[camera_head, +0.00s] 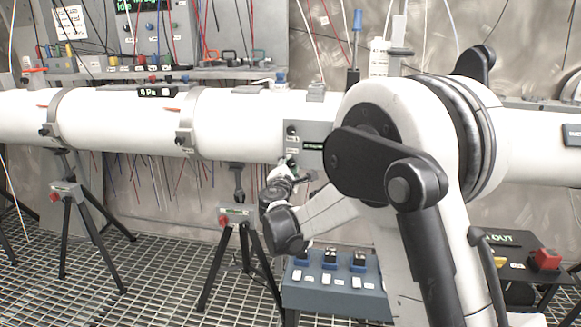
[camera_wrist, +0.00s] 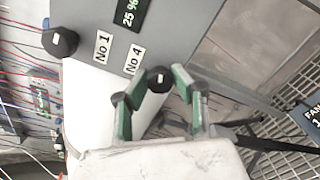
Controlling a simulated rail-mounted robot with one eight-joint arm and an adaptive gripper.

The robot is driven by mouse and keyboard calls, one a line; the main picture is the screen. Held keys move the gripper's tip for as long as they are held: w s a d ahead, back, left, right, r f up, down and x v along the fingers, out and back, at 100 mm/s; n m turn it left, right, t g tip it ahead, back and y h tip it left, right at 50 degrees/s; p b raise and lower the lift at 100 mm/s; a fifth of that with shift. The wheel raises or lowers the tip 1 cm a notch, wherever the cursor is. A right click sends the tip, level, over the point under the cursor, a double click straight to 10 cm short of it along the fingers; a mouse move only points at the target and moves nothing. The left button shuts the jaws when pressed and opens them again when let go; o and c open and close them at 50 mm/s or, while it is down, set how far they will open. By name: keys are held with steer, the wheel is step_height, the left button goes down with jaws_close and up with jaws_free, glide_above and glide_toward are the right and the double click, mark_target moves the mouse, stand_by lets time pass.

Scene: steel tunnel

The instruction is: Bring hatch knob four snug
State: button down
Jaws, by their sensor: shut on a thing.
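Hatch knob four is a dark round knob (camera_wrist: 159,79) beside the label "No 4" (camera_wrist: 134,59) on the grey hatch panel (camera_wrist: 180,25). My gripper (camera_wrist: 161,92) is shut on this knob, with its green-padded fingers on either side of it. Another black knob (camera_wrist: 60,42) stands apart, near the label "No 1" (camera_wrist: 102,47). A small display (camera_wrist: 130,13) on the panel reads "25 %". In the head view the panel (camera_head: 318,131) sits on the white duct, and my arm hides part of it. How far the held knob is turned cannot be told.
The white duct (camera_head: 240,122) runs across the head view on black tripods (camera_head: 238,235). A blue-grey switch box (camera_head: 335,287) stands below my arm. A dark box with a red button (camera_head: 546,258) is at the right. Grated floor (camera_head: 150,275) lies open at the left.

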steer(key=shift+m, duration=2.2)
steer(key=c, duration=1.4)
jaws_free()
steer(key=s, duration=0.4)
steer(key=s+a, duration=0.1)
steer(key=s, duration=0.7)
steer(key=shift+a, duration=0.25)
